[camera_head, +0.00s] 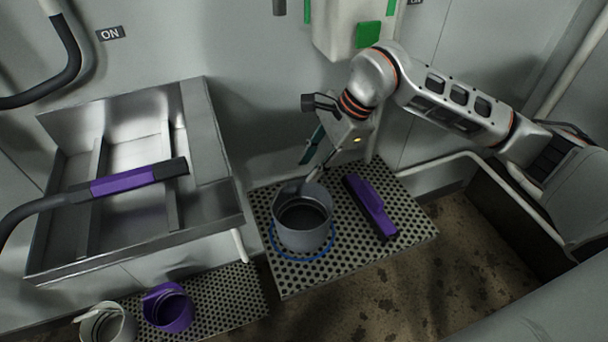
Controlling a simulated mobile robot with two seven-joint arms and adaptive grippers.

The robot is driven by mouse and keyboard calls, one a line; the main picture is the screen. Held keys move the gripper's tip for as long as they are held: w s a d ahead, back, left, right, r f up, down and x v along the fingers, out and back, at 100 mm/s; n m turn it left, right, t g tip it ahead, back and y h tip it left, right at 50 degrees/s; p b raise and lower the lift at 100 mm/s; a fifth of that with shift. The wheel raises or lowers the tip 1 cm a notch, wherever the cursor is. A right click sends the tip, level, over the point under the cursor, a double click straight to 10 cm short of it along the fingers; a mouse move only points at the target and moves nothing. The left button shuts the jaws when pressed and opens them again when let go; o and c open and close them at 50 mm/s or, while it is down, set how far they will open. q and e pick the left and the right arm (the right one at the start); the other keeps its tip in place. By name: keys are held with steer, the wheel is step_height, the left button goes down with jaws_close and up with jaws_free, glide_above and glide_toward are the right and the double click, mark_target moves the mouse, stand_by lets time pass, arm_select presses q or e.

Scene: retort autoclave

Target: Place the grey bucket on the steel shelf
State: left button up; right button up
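The grey bucket (303,229) is upright at the perforated steel shelf (405,240) on the right, and its base appears to stand within a blue ring (306,258) marked there. My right gripper (308,172) is just behind and above the bucket's far rim. Its two fingers look spread apart, one of them at or very near the rim; I cannot tell whether it touches. My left gripper is not in view.
A purple tool (369,206) lies on the shelf right of the bucket. A steel sink-like tray (140,130) with a purple-gripped bar (125,180) is at left. A purple bucket (168,308) and a pale bucket (104,325) stand at lower left. A green-marked box (345,30) hangs above.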

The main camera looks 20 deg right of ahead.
steer(key=v, duration=0.6)
steer(key=shift+p, duration=0.3)
